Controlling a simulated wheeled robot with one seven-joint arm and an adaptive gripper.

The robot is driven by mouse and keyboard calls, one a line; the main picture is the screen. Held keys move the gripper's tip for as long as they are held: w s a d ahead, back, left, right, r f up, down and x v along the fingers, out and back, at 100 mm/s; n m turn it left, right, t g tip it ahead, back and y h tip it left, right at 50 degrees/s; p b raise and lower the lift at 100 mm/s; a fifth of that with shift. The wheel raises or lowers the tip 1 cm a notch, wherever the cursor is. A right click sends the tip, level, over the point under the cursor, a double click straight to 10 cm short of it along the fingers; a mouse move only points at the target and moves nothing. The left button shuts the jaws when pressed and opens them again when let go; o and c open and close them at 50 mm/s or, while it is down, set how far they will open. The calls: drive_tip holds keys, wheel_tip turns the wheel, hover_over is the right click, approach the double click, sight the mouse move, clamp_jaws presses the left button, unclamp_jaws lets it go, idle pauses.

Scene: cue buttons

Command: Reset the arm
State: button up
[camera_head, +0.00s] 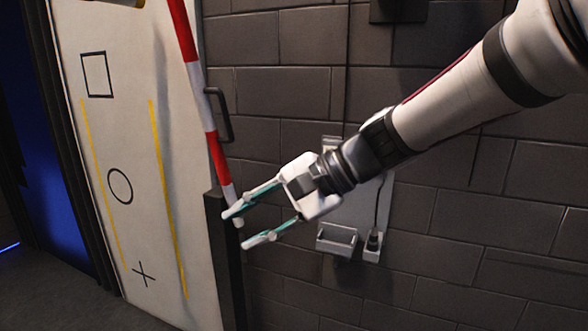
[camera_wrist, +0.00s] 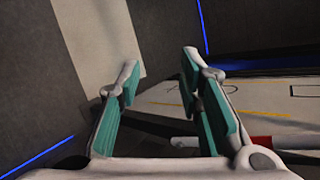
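My gripper (camera_head: 252,226) is in the middle of the head view, at the end of my white arm, which comes in from the upper right. Its two fingers, with teal inner pads, are spread apart and point to the lower left. Nothing shows between them. In the wrist view the gripper (camera_wrist: 158,85) also has its fingers apart with an empty gap. No cue buttons can be made out in either view.
A white panel (camera_head: 130,75) with a square, circle, cross and yellow lines stands at left. A red-and-white pole (camera_head: 205,110) slants near my fingertips. A grey wall unit with a small tray (camera_head: 337,240) is behind my gripper, on a dark brick wall (camera_head: 270,95).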

drive_tip(key=s+d+f+n+t+h+p, duration=0.1)
drive_tip(key=s+d+n+h, duration=0.2)
drive_tip(key=s+d, duration=0.7)
drive_tip(key=s+d+f+n+t+h+p, duration=0.1)
drive_tip(key=s+d+h, duration=0.7)
drive_tip(key=d, duration=0.8)
drive_tip(key=shift+s+f+n+t, duration=0.7)
drive_tip(key=shift+s+n+t, duration=0.1)
drive_tip(key=shift+s+n, duration=0.1)
drive_tip(key=shift+a, duration=0.1)
